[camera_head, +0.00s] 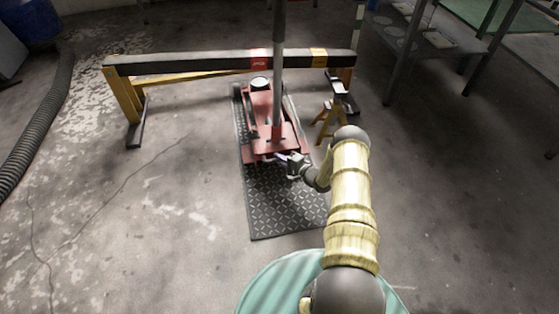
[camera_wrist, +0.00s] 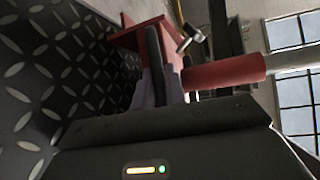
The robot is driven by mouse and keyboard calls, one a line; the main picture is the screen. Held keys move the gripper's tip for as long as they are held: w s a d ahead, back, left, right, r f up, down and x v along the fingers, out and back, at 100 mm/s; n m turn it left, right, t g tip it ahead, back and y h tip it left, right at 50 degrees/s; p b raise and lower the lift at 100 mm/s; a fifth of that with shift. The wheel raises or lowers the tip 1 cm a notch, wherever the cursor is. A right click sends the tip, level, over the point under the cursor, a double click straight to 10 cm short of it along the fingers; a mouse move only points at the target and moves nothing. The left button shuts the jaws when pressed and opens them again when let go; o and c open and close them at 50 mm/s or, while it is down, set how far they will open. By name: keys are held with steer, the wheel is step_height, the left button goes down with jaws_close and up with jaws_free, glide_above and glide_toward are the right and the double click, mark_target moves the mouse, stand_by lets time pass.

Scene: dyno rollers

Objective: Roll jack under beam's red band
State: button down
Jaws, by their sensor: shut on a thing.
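The red floor jack (camera_head: 262,108) stands on a dark diamond-plate mat (camera_head: 285,205). Its round pale saddle (camera_head: 260,82) shows just below the beam's red band (camera_head: 259,60) in the head view; I cannot tell if it is directly under it. The jack's grey handle (camera_head: 278,75) stands upright. My gripper (camera_head: 291,162) is at the jack's near end, shut on a dark bar (camera_wrist: 154,55) of it, seen in the wrist view between the fingers. The fingers hide part of the bar.
A yellow jack stand (camera_head: 326,118) is close to the jack's right side. A metal table (camera_head: 425,38) stands at the back right. A grey hose (camera_head: 45,115) lies at the left. The floor left of the mat is clear.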

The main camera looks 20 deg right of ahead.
steer(key=c, duration=1.5)
jaws_free()
steer(key=shift+a, duration=0.25)
steer(key=shift+c, duration=0.2)
steer(key=shift+o, duration=0.4)
steer(key=shift+s+d, duration=0.15)
steer(key=shift+d, duration=0.05)
steer(key=shift+r, duration=0.1)
steer(key=p+v, duration=0.8)
steer(key=v, duration=0.9)
steer(key=shift+s+d, duration=0.15)
steer(key=shift+d, duration=0.1)
